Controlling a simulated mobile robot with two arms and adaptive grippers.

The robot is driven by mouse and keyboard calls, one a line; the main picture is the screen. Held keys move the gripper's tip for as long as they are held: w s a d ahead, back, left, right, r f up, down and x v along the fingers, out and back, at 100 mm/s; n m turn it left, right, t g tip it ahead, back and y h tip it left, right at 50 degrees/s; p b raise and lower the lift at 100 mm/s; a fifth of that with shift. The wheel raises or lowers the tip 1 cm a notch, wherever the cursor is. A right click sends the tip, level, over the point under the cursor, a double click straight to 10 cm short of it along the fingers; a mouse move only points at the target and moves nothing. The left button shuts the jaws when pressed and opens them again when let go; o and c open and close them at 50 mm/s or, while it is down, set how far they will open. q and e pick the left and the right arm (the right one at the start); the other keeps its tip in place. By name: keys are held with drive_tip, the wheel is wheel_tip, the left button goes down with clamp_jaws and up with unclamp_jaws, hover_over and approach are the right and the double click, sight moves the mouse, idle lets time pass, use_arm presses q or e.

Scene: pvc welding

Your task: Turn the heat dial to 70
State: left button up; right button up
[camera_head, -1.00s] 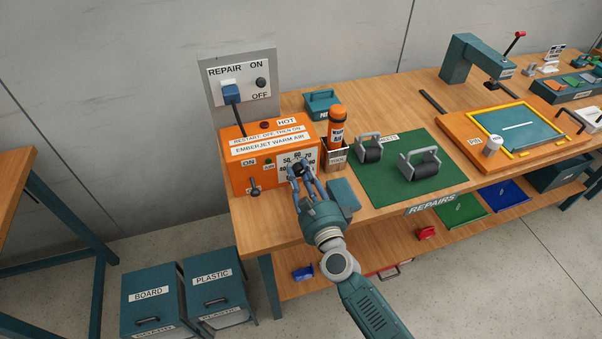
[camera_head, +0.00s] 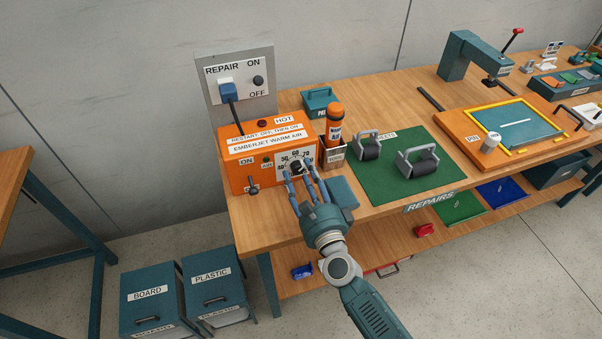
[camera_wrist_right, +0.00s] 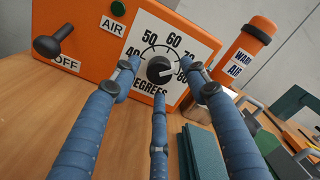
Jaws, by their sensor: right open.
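The heat dial is a dark round knob (camera_wrist_right: 160,69) on a white scale plate (camera_head: 294,159) at the right of the orange warm air unit (camera_head: 242,152). In the right wrist view its white mark points right, toward the 70 to 80 side; I cannot tell the exact number. My right gripper (camera_head: 298,180) is open in front of the dial. In the right wrist view, its blue fingers stand around the knob, two at the sides and one below, with gaps showing. The knob is clear of the fingers. My left gripper is not in view.
A lever (camera_wrist_right: 54,42) marked OFF is left of the dial. An orange warm air cylinder (camera_head: 334,124) stands in a holder just right. A green mat (camera_head: 400,192) with two rollers lies farther right. The bench edge is below the gripper.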

drive_tip(key=v, duration=1)
drive_tip(key=shift+s+d, duration=0.15)
drive_tip(key=shift+d, duration=0.05)
drive_tip(key=shift+s, duration=0.2)
